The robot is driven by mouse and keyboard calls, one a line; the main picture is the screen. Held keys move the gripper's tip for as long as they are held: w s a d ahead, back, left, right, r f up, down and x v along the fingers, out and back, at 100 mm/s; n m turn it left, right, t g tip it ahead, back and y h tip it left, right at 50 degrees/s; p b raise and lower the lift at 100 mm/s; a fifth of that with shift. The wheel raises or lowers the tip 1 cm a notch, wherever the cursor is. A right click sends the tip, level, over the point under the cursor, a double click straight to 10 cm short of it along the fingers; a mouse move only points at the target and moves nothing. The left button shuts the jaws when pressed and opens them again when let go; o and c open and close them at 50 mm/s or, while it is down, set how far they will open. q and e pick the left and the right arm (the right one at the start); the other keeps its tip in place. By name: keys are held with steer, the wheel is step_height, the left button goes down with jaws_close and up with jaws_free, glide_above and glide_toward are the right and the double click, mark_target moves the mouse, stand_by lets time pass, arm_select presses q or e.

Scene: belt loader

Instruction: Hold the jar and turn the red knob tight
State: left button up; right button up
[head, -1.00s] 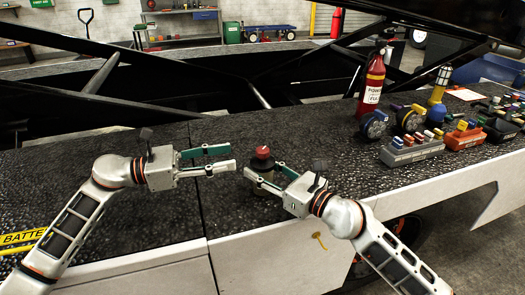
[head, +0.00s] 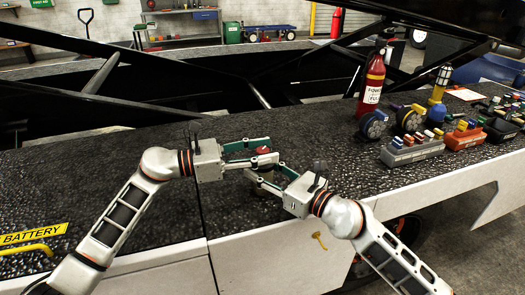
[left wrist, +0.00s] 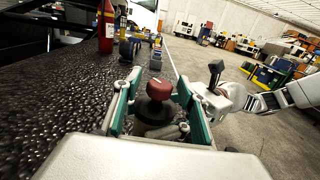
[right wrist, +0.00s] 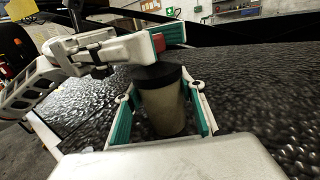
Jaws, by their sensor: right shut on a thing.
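The jar (right wrist: 165,108) is a pale cylinder with a dark lid, upright on the dark textured deck; in the head view it is mostly hidden behind the grippers. My right gripper (head: 266,176) is shut on the jar, with one finger on each side. The red knob (left wrist: 159,89) sits on top of the jar on a black base, with a white mark on its top. My left gripper (head: 270,152) is open at knob height, coming from the left. In the left wrist view its two green-padded fingers stand either side of the knob, with gaps visible.
A red fire extinguisher (head: 371,83) stands to the right on the deck. Beside it are blue and yellow wheel-like items (head: 374,124), a lamp (head: 438,92) and bins of coloured parts (head: 412,150). The deck to the left is clear. Black beams cross behind.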

arm_select(q)
steer(key=c, duration=1.1)
steer(key=shift+o, duration=0.2)
steer(key=shift+f, duration=0.1)
steer(key=shift+d+f+m+g, duration=0.1)
steer(key=shift+m+g, duration=0.85)
steer(key=shift+g, duration=0.55)
steer(key=shift+d+f+m+g, duration=0.1)
steer(key=shift+m+g, duration=0.85)
steer(key=shift+g, duration=0.55)
steer(key=shift+a+m+g+h, duration=0.1)
steer(key=shift+m+g+h, duration=0.2)
steer(key=shift+g, duration=0.5)
steer(key=shift+r, duration=0.1)
steer(key=o, duration=1.1)
steer(key=shift+a+r, duration=0.1)
